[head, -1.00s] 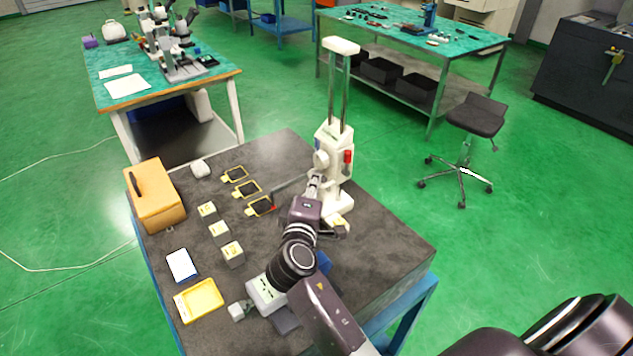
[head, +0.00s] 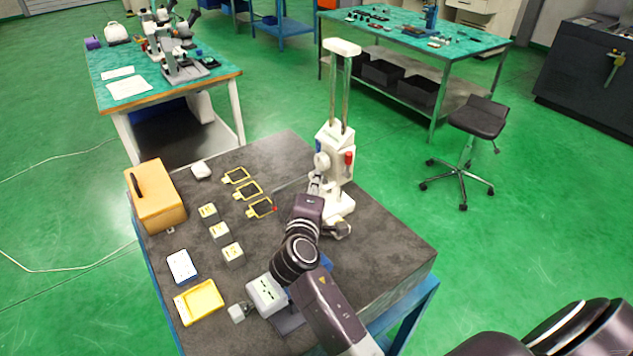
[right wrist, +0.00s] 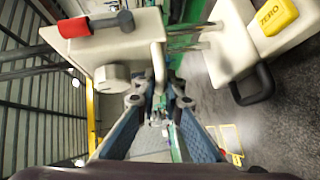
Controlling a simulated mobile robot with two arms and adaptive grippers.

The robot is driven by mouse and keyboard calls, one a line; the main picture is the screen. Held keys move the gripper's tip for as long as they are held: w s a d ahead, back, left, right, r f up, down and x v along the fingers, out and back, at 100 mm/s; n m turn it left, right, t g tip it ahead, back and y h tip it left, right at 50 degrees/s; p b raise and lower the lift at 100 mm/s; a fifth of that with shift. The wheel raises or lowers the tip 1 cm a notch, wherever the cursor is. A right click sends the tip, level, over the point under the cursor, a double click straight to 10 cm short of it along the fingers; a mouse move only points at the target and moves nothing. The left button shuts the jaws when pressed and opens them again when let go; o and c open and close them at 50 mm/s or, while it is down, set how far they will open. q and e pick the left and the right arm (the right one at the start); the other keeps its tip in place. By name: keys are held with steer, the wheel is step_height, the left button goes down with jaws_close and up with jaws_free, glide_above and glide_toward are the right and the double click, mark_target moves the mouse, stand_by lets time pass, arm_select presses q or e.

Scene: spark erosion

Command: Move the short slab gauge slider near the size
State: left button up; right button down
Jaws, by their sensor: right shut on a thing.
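The short slab gauge slider (head: 335,148) is a white block with a red lever on two upright metal columns of the gauge, above its white base (head: 340,206). It stands off the base, with part of the columns bare above it. In the right wrist view the slider (right wrist: 130,45) shows its round knob and red lever close to the fingers. My right gripper (head: 316,182) is at the slider's front lower side. Its fingers (right wrist: 155,98) are shut on part of the slider; the exact contact is partly hidden. The size mark cannot be made out. My left gripper is out of view.
Yellow-framed pieces (head: 248,190) and small pale blocks (head: 219,230) lie left of the gauge. An orange case (head: 157,196) and a yellow tray (head: 199,302) stand at the left edge. A white box (head: 266,295) is beneath my arm. The table's right part is clear.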

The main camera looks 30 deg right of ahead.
steer(key=shift+r, duration=0.1)
steer(key=c, duration=2.3)
jaws_free()
steer(key=shift+c, duration=0.2)
steer(key=v, duration=0.7)
steer(key=shift+s+a, duration=0.15)
steer(key=shift+s, duration=0.05)
